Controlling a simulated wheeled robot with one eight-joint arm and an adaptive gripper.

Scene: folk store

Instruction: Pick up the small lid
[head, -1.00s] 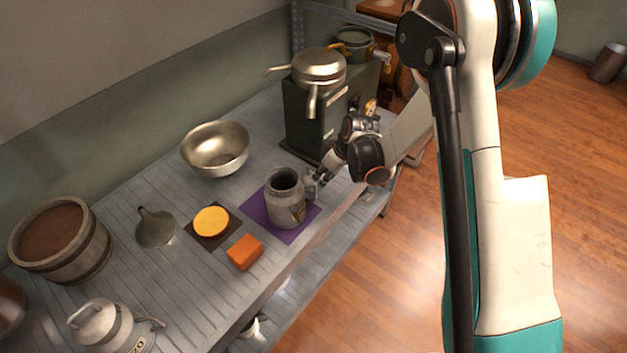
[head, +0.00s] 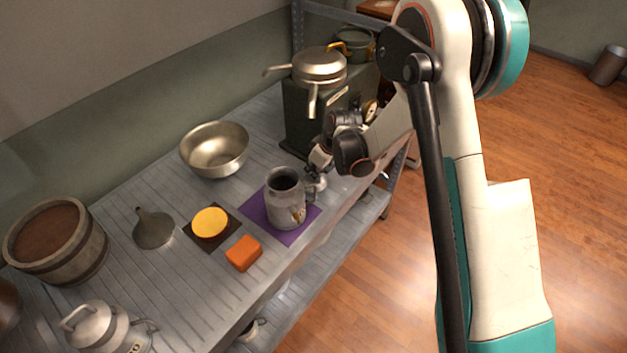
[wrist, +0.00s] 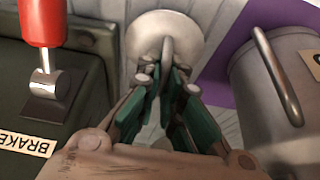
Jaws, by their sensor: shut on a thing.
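The small lid (wrist: 165,38) is a pale, round metal disc with a loop handle on top. In the wrist view my gripper (wrist: 168,78) is shut on that handle. In the head view the lid (head: 317,183) shows only in part below my gripper (head: 319,168), just right of the grey can. I cannot tell whether the lid touches the table or hangs slightly above it.
The open grey can (head: 287,205) stands on a purple mat (head: 262,218), close beside the lid. A dark box with a red lever (wrist: 42,25) is on the lid's other side. A metal bowl (head: 215,150), orange block (head: 244,253) and funnel (head: 153,230) stand left.

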